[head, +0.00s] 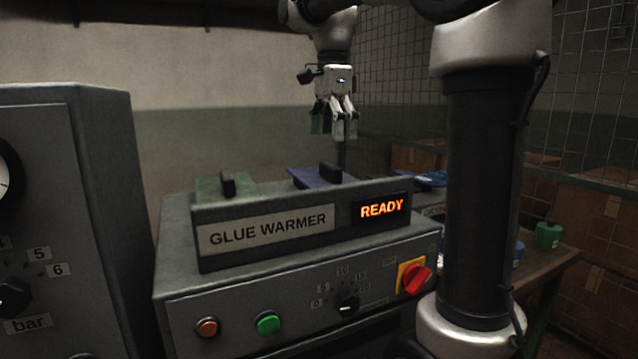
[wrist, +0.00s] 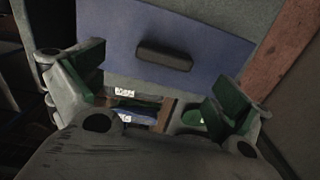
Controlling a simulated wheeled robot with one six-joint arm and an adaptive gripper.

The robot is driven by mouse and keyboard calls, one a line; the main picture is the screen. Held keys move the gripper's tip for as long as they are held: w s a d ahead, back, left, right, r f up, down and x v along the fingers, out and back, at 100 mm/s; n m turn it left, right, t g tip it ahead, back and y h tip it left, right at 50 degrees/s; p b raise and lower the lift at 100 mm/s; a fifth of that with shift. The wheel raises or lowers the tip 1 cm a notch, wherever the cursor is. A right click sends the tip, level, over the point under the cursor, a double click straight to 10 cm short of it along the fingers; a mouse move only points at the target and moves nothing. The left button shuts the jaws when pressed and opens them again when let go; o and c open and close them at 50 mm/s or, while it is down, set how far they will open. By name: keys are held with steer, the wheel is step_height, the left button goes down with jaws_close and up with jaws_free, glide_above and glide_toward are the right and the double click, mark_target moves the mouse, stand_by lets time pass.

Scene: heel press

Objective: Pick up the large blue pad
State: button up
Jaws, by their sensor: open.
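The large blue pad (head: 312,178) lies flat on top of the glue warmer, behind its front sign panel, which hides part of it. A dark block handle (head: 330,172) stands up from it. In the wrist view the blue pad (wrist: 205,37) fills the upper middle, with its dark handle (wrist: 164,55) near the centre. My gripper (head: 336,136) hangs fingers down above the warmer, clear of the pad. In the wrist view my gripper (wrist: 157,88) has its green-lined fingers wide apart with nothing between them. The handle appears beyond the fingertips.
A green pad (head: 208,188) with a dark handle sits left of the blue one on the glue warmer (head: 180,250). A grey press cabinet (head: 105,170) stands left. Blue items (head: 428,180) and a green jar (head: 548,235) are at right.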

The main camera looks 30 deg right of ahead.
mark_target(330, 165)
steer(key=shift+w+f, duration=0.25)
steer(key=f, duration=0.7)
steer(key=shift+w+f, duration=0.15)
steer(key=shift+w, duration=0.05)
steer(key=c, duration=2)
